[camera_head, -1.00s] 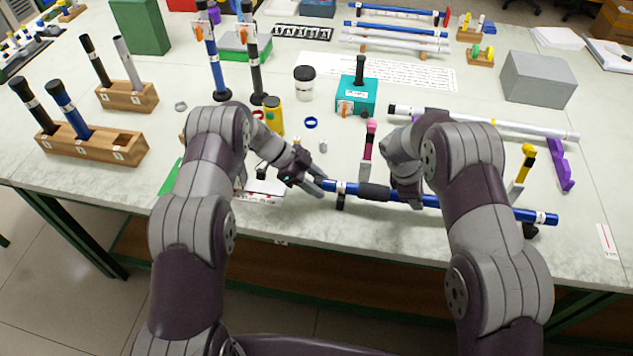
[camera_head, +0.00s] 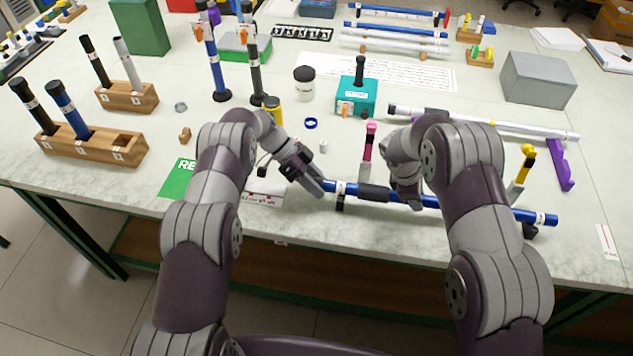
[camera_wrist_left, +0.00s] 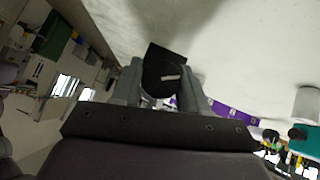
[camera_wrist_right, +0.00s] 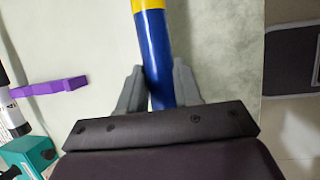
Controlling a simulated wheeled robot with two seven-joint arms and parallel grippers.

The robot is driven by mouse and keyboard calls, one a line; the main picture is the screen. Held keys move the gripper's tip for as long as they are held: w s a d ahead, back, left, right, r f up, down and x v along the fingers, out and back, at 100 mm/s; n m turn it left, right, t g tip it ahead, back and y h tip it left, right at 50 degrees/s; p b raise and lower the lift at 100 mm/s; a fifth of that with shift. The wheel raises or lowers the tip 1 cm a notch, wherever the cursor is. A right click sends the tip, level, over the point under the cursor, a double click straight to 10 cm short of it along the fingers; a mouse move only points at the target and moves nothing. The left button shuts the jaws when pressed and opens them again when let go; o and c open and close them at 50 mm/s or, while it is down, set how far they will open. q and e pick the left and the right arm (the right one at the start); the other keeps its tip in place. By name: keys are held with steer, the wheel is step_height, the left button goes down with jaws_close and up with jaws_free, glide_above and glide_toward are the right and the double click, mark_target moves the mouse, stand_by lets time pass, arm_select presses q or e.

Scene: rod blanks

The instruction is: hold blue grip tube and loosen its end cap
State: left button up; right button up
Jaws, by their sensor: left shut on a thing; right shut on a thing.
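My left gripper (camera_head: 320,187) is at the tube's left end. In the left wrist view its fingers are shut on the black end cap (camera_wrist_left: 166,78). The head view hides most of this cap behind the fingers. My right gripper (camera_wrist_right: 158,92) is shut around the tube's blue body (camera_wrist_right: 156,50) right of the sleeve; in the head view the right hand (camera_head: 408,190) partly hides its fingers.
Black supports stand under the tube, one near the left gripper (camera_head: 340,203). A pink-and-grey upright piece (camera_head: 368,148) stands just behind the tube, and a yellow-and-black one (camera_head: 523,168) at its right.

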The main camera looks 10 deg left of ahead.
arm_select(q)
steer(key=o, duration=1)
arm_select(e)
steer(key=shift+a, duration=0.1)
arm_select(q)
steer(key=v, duration=1.2)
steer(key=shift+d, duration=0.1)
steer(key=shift+f+b, duration=0.35)
steer(key=shift+b, duration=0.05)
arm_select(e)
steer(key=shift+f, duration=0.6)
steer(key=o, duration=1.2)
steer(key=shift+c, duration=0.2)
steer(key=shift+r, duration=0.1)
